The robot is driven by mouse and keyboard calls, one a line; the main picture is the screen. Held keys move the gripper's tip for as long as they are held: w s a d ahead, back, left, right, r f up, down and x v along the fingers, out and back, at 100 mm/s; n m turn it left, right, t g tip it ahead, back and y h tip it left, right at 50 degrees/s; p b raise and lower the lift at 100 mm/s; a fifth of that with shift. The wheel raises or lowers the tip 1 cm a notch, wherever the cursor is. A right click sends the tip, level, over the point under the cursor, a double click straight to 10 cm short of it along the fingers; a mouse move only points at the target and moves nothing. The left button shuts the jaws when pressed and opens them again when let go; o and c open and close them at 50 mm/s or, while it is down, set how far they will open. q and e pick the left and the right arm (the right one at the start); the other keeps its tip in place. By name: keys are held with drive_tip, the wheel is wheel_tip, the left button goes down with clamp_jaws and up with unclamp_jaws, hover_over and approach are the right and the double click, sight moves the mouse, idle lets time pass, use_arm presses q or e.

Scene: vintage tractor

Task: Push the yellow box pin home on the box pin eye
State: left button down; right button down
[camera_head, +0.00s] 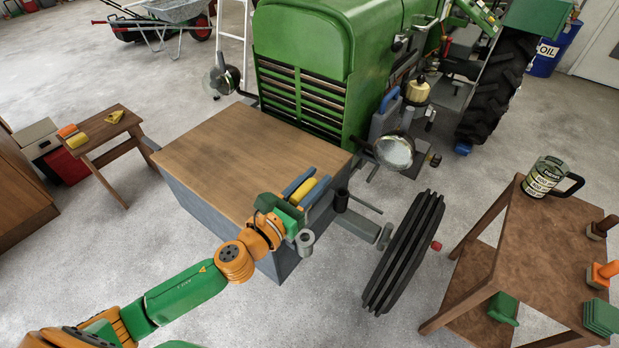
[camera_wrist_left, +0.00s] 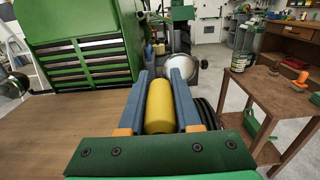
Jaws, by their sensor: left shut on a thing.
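My left gripper (camera_head: 310,182) is at the front right edge of the wood-topped box on the tractor's front. Its two blue fingers are shut on the yellow box pin (camera_head: 302,191). In the left wrist view the yellow box pin (camera_wrist_left: 159,106) lies lengthwise between the fingers, pointing away from the palm. My right gripper is not in view.
The wood-topped box (camera_head: 235,150) is bare on top. A black wheel (camera_head: 404,252) stands to the right, near the tube. A round lamp (camera_head: 394,151) is behind it. A brown table (camera_head: 560,245) with a mug is at the right; a small stool (camera_head: 104,131) is at the left.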

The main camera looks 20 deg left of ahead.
use_arm(q)
wheel_tip(320, 180, down, 5)
drive_tip(key=b, duration=0.4)
wheel_tip(320, 180, down, 8)
drive_tip(key=b, duration=0.7)
drive_tip(key=shift+b, duration=0.35)
idle(2.3)
drive_tip(key=c, duration=0.5)
unclamp_jaws()
drive_tip(key=shift+r, duration=0.1)
